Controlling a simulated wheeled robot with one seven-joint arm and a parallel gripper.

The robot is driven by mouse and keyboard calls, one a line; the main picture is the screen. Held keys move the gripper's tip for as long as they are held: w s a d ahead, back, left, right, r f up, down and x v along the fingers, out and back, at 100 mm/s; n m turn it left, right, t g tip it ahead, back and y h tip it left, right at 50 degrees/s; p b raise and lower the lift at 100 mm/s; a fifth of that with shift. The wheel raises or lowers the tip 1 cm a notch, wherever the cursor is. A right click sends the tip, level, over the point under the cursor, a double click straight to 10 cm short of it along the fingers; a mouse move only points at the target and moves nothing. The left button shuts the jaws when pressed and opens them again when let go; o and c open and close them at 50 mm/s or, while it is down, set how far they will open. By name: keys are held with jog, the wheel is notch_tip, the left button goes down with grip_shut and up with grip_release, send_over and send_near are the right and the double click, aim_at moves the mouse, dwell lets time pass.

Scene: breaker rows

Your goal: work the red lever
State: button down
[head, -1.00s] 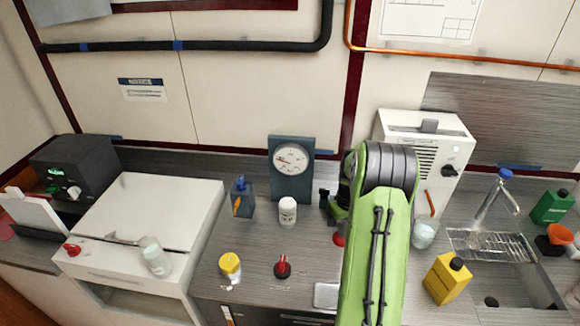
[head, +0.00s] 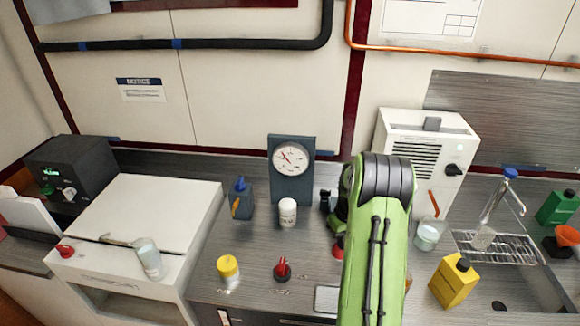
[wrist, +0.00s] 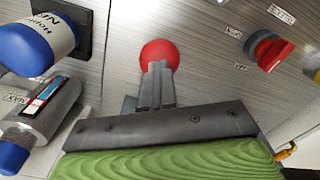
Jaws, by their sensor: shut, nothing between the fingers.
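A red ball-shaped knob (wrist: 160,54) stands just beyond the tips of my gripper (wrist: 157,70) in the wrist view. The fingers are together with nothing between them, and I cannot tell whether they touch the knob. In the head view a bit of red (head: 338,250) shows at the left edge of my green arm, which hides the rest of it and my fingertips. A second red control (wrist: 268,50) with small labels beside it is at the upper right of the wrist view. A red piece (head: 282,270) also stands on the counter left of my arm.
A white bottle (head: 287,212), a blue bottle (head: 241,198) and a gauge (head: 291,160) stand behind. A yellow-capped jar (head: 229,268) is front left. A yellow jug (head: 453,281) and a clear cup (head: 429,235) are right of my arm, near the sink.

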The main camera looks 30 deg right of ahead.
notch_tip(320, 180, up, 8)
jog(key=p, duration=0.6)
jog(key=shift+w, duration=0.1)
dwell(0.8)
jog(key=shift+f+b, duration=2.1)
jog(key=shift+f, duration=0.45)
jog(key=shift+r+p, duration=1.9)
jog(key=shift+r, duration=0.7)
notch_tip(320, 180, up, 5)
jog(key=p, duration=0.3)
jog(key=shift+p, duration=0.3)
jog(key=shift+d, duration=0.1)
